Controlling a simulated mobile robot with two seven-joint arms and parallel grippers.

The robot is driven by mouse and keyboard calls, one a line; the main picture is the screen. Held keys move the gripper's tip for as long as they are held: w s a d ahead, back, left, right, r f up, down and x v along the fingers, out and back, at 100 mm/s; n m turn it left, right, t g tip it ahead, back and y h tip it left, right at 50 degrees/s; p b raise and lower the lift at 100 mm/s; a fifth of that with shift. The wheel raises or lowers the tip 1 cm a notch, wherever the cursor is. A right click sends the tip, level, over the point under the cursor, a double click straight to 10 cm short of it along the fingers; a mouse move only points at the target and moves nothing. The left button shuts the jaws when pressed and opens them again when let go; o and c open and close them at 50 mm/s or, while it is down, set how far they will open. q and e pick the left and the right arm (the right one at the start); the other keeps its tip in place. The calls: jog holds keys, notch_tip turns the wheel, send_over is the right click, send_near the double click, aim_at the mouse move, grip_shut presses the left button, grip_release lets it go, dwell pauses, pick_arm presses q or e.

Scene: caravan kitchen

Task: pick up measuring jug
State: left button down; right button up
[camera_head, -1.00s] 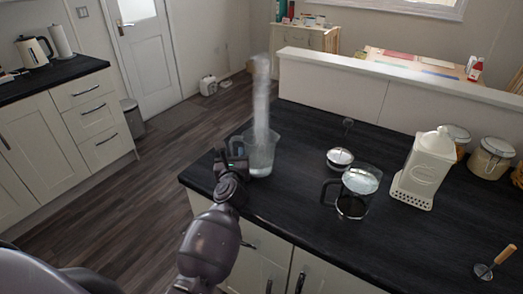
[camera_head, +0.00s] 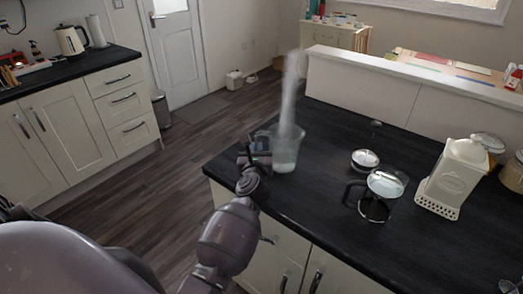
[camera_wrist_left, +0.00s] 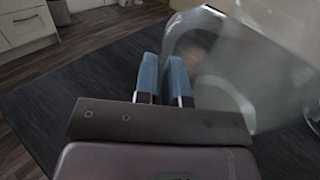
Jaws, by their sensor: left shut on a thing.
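The clear measuring jug (camera_head: 287,150) stands near the left end of the dark counter, with something pale in its lower part. A blurred whitish column rises above it; I cannot tell what it is. My left gripper (camera_head: 257,157) is at the jug's left side, where its handle is. In the left wrist view, the blue-padded fingers (camera_wrist_left: 165,78) are close together on the looped handle of the jug (camera_wrist_left: 262,75), which fills the upper right. I cannot tell whether the jug's base is clear of the counter. My right gripper is out of view.
On the counter (camera_head: 300,215), right of the jug, are a small lidded dish (camera_head: 365,160), a glass press (camera_head: 376,205) with a dark handle, and a white canister (camera_head: 456,178). A low white partition (camera_head: 370,85) runs behind. Open floor (camera_head: 160,190) lies to the left.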

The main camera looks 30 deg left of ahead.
pick_arm(q)
jog(key=shift+r, duration=0.5)
jog(key=shift+r+p, duration=0.65)
jog(key=shift+r, duration=0.3)
notch_tip(320, 180, up, 12)
jog(key=p, duration=0.3)
jog(key=shift+p, duration=0.3)
notch_tip(320, 180, up, 5)
jog(key=shift+f+p, duration=0.1)
jog(key=shift+p, duration=0.2)
